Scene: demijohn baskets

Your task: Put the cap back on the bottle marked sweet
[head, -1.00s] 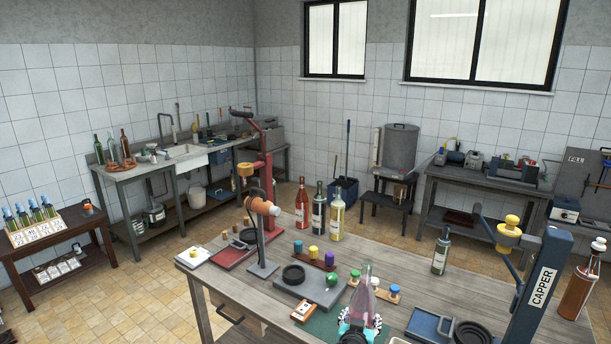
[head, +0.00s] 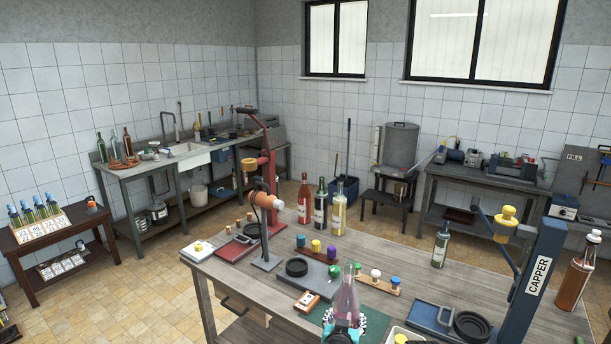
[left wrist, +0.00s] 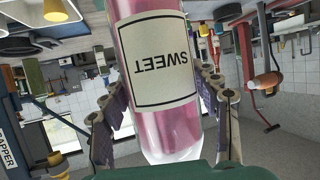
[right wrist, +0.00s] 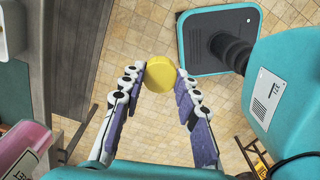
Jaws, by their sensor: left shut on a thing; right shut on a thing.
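The bottle marked sweet (head: 346,302) holds pink liquid and stands roughly upright at the near side of the bench in the head view. My left gripper (head: 343,334) is shut around it. The left wrist view is upside down and shows the SWEET label (left wrist: 167,60) between the fingers; the neck is out of sight there. My right gripper (right wrist: 160,80) is shut on a yellow cap (right wrist: 160,73), held over the tiled floor. Part of the pink bottle (right wrist: 25,150) shows at the lower left of the right wrist view, apart from the cap. I cannot make out my right gripper in the head view.
A white tray (head: 389,336) is at the bench's near edge. The blue capper (head: 537,275) and a dark bottle (head: 440,245) stand to the right. Several tools occupy the bench's left half.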

